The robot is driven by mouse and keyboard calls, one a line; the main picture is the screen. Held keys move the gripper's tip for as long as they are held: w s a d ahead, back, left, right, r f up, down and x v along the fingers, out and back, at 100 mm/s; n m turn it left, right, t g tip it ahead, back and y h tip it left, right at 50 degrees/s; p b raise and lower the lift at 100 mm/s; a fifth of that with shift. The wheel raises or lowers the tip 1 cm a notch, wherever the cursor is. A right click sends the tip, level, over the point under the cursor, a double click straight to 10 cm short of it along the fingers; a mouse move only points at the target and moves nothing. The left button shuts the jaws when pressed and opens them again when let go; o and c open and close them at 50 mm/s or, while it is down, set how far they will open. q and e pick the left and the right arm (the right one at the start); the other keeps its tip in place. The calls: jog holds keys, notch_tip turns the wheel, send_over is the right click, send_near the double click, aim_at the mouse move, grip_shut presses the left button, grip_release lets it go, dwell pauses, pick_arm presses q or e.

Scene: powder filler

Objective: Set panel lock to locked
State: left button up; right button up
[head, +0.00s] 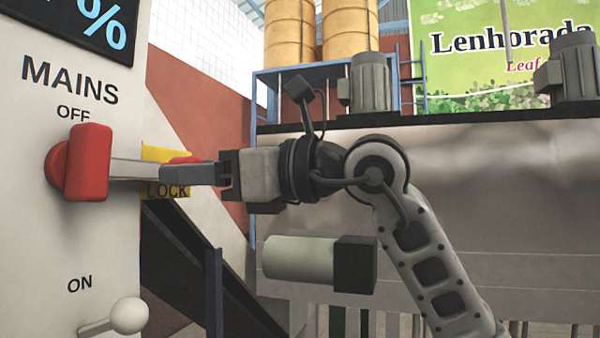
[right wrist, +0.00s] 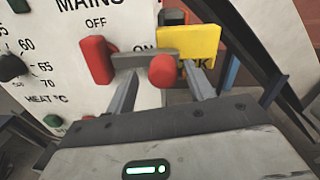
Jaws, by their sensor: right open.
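The panel (head: 60,230) stands at the left of the head view, marked MAINS, OFF and ON. A red switch handle (head: 90,163) is on it below OFF, and also shows in the right wrist view (right wrist: 97,60). The yellow LOCK plate (head: 165,190) is at the panel's right edge, partly hidden by my right gripper (head: 168,175). In the right wrist view, a red knob (right wrist: 162,72) and a grey bar (right wrist: 143,60) lie in front of the yellow plate (right wrist: 190,42). My right gripper (right wrist: 160,88) is open, its fingers on either side of the red knob. Contact cannot be told.
A white ball-ended lever (head: 128,315) sticks out of the panel below ON. A dark sloping beam (head: 205,265) runs behind the panel. Grey motors (head: 370,82) and yellow drums (head: 290,35) stand behind. A dark knob (right wrist: 12,67) is at the wrist view's left.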

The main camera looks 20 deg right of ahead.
pick_arm(q)
jog(key=shift+w+d+f+t+b, duration=0.15)
jog(key=shift+f+t+b, duration=0.15)
jog(key=shift+b, duration=0.9)
pick_arm(e)
jog(key=v, duration=1.3)
jog(key=shift+s+d, duration=0.25)
jog(key=shift+d, duration=0.05)
